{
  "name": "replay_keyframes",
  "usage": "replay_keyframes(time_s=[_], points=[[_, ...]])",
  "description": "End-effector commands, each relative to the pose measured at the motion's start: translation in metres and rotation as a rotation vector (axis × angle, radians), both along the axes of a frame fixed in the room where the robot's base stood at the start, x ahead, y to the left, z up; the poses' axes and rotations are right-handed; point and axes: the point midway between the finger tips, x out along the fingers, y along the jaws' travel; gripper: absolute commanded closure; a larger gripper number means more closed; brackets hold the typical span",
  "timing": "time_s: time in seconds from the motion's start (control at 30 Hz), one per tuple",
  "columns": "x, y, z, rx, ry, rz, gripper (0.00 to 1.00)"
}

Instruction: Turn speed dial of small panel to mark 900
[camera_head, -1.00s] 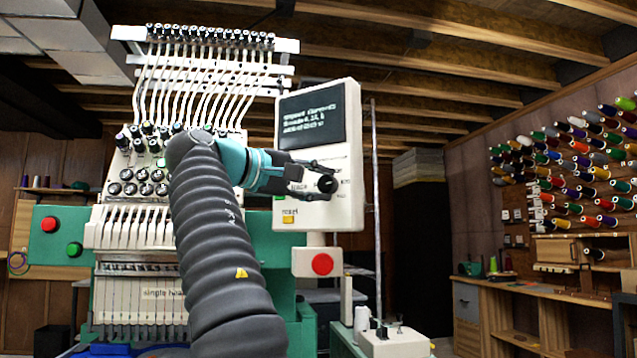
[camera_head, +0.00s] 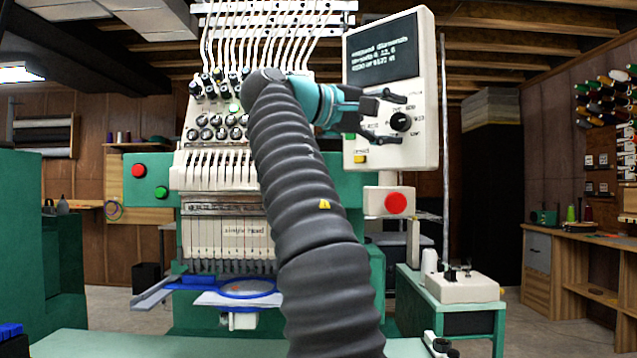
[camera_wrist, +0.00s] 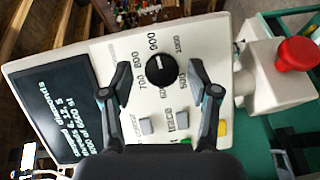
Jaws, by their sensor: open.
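The small panel (camera_head: 420,92) is a cream box with a dark screen, standing right of the embroidery machine. Its speed dial (camera_head: 401,121) is a round black knob; it also shows in the wrist view (camera_wrist: 160,70). Printed numbers ring it, with 700 and 800 on its left and 900 (camera_wrist: 153,41) above it in the wrist view. A light pointer line shows on the knob, but its exact mark is hard to read. My gripper (camera_wrist: 160,76) is open, with one finger on each side of the dial. Gaps show between knob and fingers.
Grey and yellow buttons (camera_wrist: 222,128) sit on the panel below the dial. A red stop button (camera_head: 396,203) is on a box under the panel. The embroidery machine (camera_head: 225,160) stands close on the left. A thin metal pole (camera_head: 446,130) rises right of the panel.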

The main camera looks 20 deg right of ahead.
Motion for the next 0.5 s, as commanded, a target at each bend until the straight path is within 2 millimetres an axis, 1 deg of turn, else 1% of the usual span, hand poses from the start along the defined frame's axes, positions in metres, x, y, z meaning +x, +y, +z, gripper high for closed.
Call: replay_keyframes(time_s=[0.27, 0.5], points=[[-0.0007, -0.0001, -0.0005, -0.020, 0.034, 0.000, 0.39], [-0.0009, -0.0001, -0.0019, -0.080, 0.131, 0.001, 0.39]])
